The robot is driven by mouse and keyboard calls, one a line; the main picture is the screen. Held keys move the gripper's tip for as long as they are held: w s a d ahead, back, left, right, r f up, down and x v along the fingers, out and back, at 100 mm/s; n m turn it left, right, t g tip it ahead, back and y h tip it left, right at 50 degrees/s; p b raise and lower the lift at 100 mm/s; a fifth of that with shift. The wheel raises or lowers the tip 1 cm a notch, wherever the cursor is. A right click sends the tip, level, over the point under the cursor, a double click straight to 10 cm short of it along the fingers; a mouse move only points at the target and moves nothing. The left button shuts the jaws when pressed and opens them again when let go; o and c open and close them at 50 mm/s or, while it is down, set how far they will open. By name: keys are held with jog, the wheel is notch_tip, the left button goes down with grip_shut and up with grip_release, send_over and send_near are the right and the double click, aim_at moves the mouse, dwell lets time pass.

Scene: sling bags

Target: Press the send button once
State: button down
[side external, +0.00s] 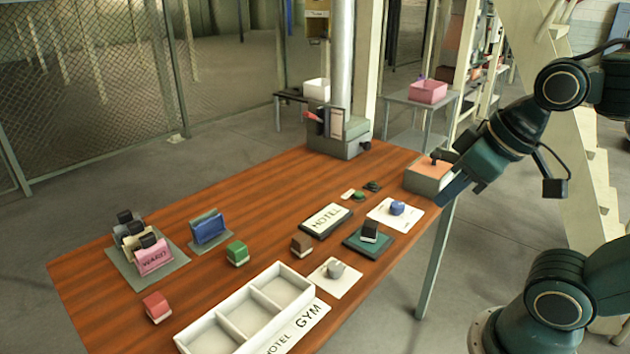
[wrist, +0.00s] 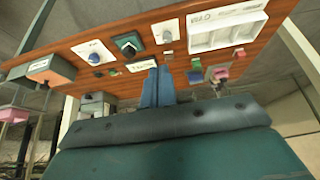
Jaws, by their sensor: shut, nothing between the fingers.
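My gripper (side external: 452,190) is shut and empty at the right end of the wooden table, close to a grey box with an orange top (side external: 430,175). Its blue fingers (wrist: 157,86) lie together in the wrist view. A small green button-like piece (side external: 358,196) sits beside a small white label on the table, behind the HOTEL sign (side external: 326,220). A darker round piece (side external: 373,186) sits just behind it. Neither label is readable, so I cannot tell which is the send button. My gripper is well to the right of both and apart from them.
A grey tube station (side external: 340,139) stands at the back edge. A card with a blue knob (side external: 396,209) and a dark green pad with a black block (side external: 367,241) lie nearby. A white divided tray (side external: 228,328) is in front.

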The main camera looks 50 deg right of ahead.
jog(key=w+d+m, duration=0.3)
jog(key=w+d, duration=0.1)
jog(key=w, duration=0.6)
jog(key=m+t+h, duration=0.3)
jog(key=m+h, duration=0.1)
jog(key=m, duration=0.7)
send_over(360, 195)
notch_tip(360, 195, down, 14)
jog(key=f, duration=0.1)
jog(key=shift+d+r, duration=0.1)
jog(key=shift+r, duration=0.2)
jog(key=shift+f, duration=0.15)
jog(key=shift+f, duration=4.3)
